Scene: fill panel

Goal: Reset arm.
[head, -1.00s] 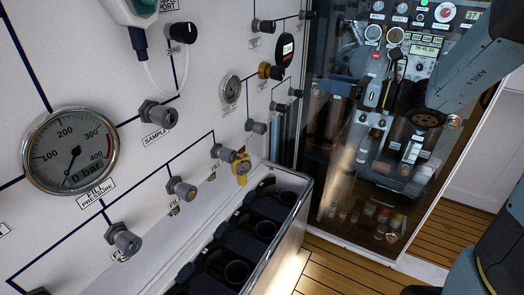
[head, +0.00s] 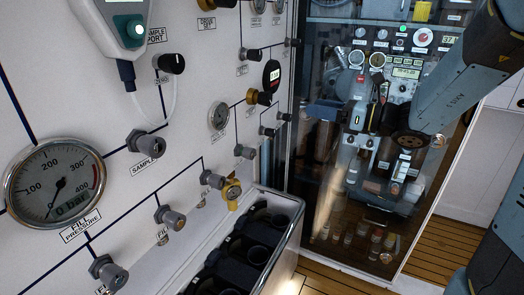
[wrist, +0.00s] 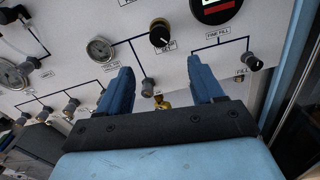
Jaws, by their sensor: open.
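My gripper (wrist: 161,90) shows in the wrist view with its two blue fingers spread apart and nothing between them. It points toward the white fill panel (wrist: 140,65). A brass-and-black knob (wrist: 160,33) and a grey knob (wrist: 148,87) on the panel appear beyond the fingers. In the head view, my arm comes in from the right, bent in front of the glass-fronted cabinet.
The panel carries a large fill pressure gauge (head: 55,183), grey knobs (head: 147,143) and a handheld device (head: 117,22) with a cable. An open bin with dark round holders (head: 285,207) stands below it. The glass cabinet (head: 330,170) stands behind my arm. Wooden floor (head: 325,283) shows at the bottom.

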